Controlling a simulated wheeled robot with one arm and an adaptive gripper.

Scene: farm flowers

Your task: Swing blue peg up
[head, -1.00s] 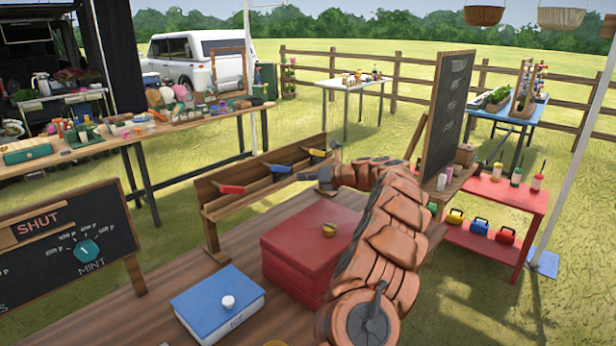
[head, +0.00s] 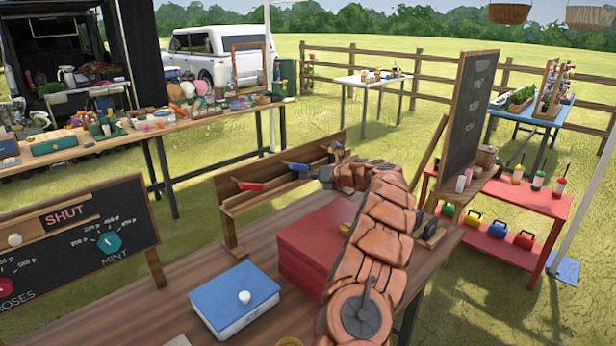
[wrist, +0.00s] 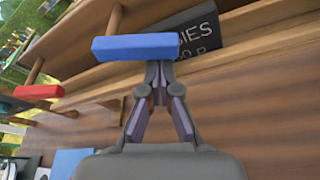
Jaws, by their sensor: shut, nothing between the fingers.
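The blue peg (head: 297,167) sticks out from the wooden rack (head: 230,208), to the right of a red peg (head: 249,185). In the wrist view the blue peg (wrist: 133,47) lies crosswise just beyond my fingertips, and the red peg (wrist: 38,91) is to its left. My gripper (wrist: 159,68) is shut and empty, its tips at the blue peg's lower edge; I cannot tell whether they touch. In the head view my gripper (head: 318,172) is beside the blue peg's right end and partly hides the rack behind it.
A dark sign (wrist: 200,27) with white letters stands behind the blue peg. A large chalkboard (head: 470,115) stands at right.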

